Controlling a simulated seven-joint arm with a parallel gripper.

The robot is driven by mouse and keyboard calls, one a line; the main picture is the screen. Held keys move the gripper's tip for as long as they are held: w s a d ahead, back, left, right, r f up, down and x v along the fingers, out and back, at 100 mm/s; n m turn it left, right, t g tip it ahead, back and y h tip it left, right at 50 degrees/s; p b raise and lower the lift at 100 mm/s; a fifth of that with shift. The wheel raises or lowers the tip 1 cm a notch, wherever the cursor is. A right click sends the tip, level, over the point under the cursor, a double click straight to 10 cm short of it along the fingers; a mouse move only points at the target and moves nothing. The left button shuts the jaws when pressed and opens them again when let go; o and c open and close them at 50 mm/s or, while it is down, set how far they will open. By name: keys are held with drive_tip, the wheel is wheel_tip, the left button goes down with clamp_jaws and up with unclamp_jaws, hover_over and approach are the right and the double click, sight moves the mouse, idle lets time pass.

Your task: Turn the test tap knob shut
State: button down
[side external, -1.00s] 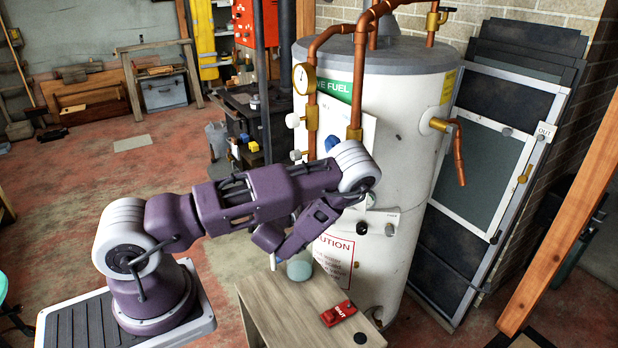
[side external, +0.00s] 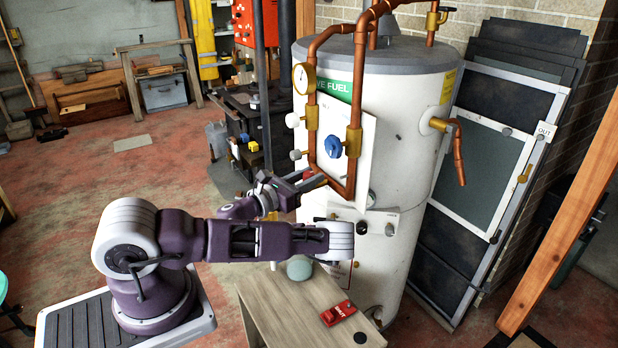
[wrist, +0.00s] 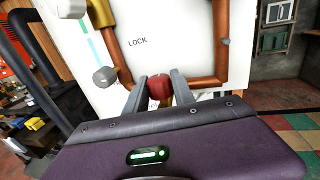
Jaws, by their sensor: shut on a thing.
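A small dark red knob-like piece (wrist: 158,88) sits between my fingertips in the wrist view, in front of the lower run of the copper pipe loop (wrist: 195,86). My gripper (wrist: 160,94) is shut on it. The frames do not show clearly whether this is the test tap knob. In the side external view my gripper (side external: 316,181) is at the bottom of the pipe loop, on the front of the white tank (side external: 405,130); the red piece is hard to make out there.
Grey-white knobs (side external: 295,155) stick out left of the loop; one also shows in the wrist view (wrist: 104,76). The white panel behind reads "LOCK". A wooden table (side external: 275,300) below carries a red tag (side external: 338,313). Open floor lies left.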

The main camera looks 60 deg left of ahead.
sight(309, 173)
drive_tip(key=c, duration=1.1)
unclamp_jaws()
drive_tip(key=shift+o, duration=0.2)
wheel_tip(309, 173, up, 10)
drive_tip(key=shift+r, duration=0.1)
